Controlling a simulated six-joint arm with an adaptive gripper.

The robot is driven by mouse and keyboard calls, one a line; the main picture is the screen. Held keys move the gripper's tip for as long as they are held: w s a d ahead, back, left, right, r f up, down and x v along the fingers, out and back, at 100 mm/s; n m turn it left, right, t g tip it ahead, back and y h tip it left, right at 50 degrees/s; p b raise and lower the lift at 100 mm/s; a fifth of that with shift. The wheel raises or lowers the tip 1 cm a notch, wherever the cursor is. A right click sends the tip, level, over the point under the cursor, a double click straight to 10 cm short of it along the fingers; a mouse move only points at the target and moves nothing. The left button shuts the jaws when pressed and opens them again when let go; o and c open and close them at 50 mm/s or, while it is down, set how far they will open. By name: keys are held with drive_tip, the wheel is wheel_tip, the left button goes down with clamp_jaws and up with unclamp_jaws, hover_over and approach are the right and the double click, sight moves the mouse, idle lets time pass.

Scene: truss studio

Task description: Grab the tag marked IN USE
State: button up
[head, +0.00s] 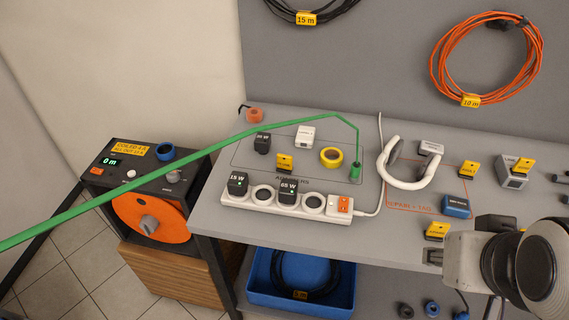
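Several small yellow tags stand on the grey bench, and their print is too small for me to read surely, so I cannot tell which says IN USE. One tag (285,160) is left of the yellow tape roll, inside an outlined area. Another tag (468,168) is right of the white headphones. A third tag (523,164) is on a grey box at the right. A fourth tag (437,231) is near the bench's front edge, just above a bulky grey and black body at the lower right. I cannot make out my gripper's fingers.
A green cable (130,185) crosses from the left to a green plug (355,172). A white power strip (290,203) lies along the front. White headphones (412,180) and a blue box (456,206) sit further right. The grey and black body (500,262) covers the lower right bench edge.

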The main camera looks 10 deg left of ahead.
drive_tip(key=w+d+r+n+t+h, duration=0.15)
drive_tip(key=w+r, duration=0.25)
drive_tip(key=w, duration=0.7)
drive_tip(key=w+d+r+n+t, duration=0.1)
drive_tip(key=w+d+r+t, duration=0.15)
drive_tip(key=w, duration=0.75)
drive_tip(key=w+a+n+t+y, duration=0.2)
drive_tip(key=w+a, duration=0.2)
drive_tip(key=w, duration=0.5)
drive_tip(key=w+a+n+t+y, duration=0.1)
drive_tip(key=w+a+n+y, duration=0.15)
drive_tip(key=w+a, duration=0.45)
drive_tip(key=w+a+f+n+g+y, duration=0.4)
drive_tip(key=w+a+f+n+y, duration=0.25)
drive_tip(key=a+f, duration=0.45)
drive_tip(key=s+a+f+n+g+y, duration=0.1)
drive_tip(key=s+a+f+g, duration=0.1)
drive_tip(key=f, duration=0.3)
drive_tip(key=s+a+f+n+g+y, duration=0.1)
drive_tip(key=s+a+f+g+y, duration=0.1)
drive_tip(key=f, duration=0.3)
drive_tip(key=s+a+f+n+g+y, duration=0.1)
drive_tip(key=s+a+f+g, duration=0.1)
drive_tip(key=s+f+g, duration=0.2)
drive_tip(key=shift+a+f+n+y, duration=0.1)
drive_tip(key=shift+f+n+y, duration=0.15)
drive_tip(key=shift+f, duration=0.35)
drive_tip(key=shift+w+a, duration=0.1)
